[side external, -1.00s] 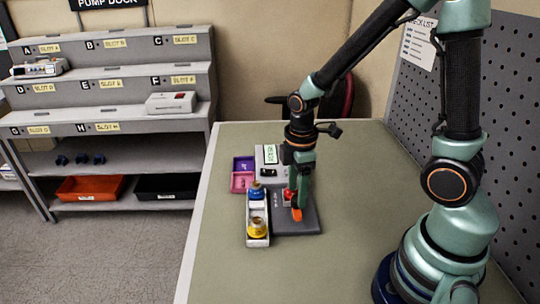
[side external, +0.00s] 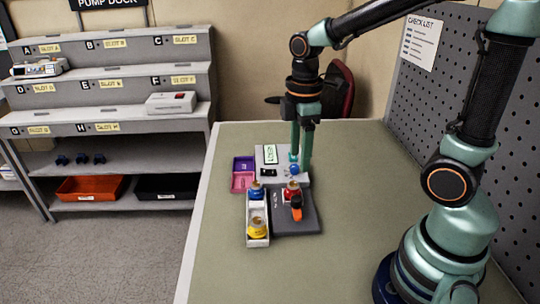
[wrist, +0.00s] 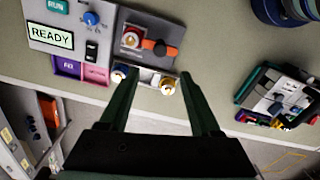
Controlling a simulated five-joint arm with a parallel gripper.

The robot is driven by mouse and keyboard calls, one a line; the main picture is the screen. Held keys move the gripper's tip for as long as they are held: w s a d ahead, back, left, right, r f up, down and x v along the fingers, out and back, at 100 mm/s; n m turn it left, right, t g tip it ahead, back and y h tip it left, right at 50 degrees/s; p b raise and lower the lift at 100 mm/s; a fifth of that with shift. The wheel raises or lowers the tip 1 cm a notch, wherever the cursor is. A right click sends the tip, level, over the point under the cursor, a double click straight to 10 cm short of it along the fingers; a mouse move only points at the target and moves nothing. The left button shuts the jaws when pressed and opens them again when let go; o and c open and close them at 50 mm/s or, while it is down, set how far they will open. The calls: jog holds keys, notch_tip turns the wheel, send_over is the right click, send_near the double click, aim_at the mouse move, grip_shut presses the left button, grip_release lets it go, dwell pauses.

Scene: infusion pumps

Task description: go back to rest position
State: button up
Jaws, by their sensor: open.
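My gripper (side external: 301,168) is raised above the grey pump (side external: 269,180), pointing down, with nothing between its fingers. In the wrist view its two fingers (wrist: 157,78) are spread apart. The pump has a READY display (wrist: 50,36), a blue knob (wrist: 92,18) and a black switch (wrist: 92,51). A white rack (side external: 257,241) holds a blue vial (side external: 256,191) and a yellow vial (side external: 257,229).
Purple (side external: 243,163) and pink (side external: 242,182) bins sit left of the pump. A pegboard (side external: 420,110) stands at right and a slotted rack (side external: 110,90) at left. The table (side external: 350,220) is clear between the dark plate and my base.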

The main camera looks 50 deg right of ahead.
notch_tip(320, 180, up, 7)
jog(key=s+m+t, duration=0.2)
jog(key=m+t, duration=0.3)
jog(key=m, duration=0.6)
jog(key=shift+s+a+t, duration=0.3)
jog(key=shift+s+a, duration=0.1)
jog(key=shift+a, duration=0.05)
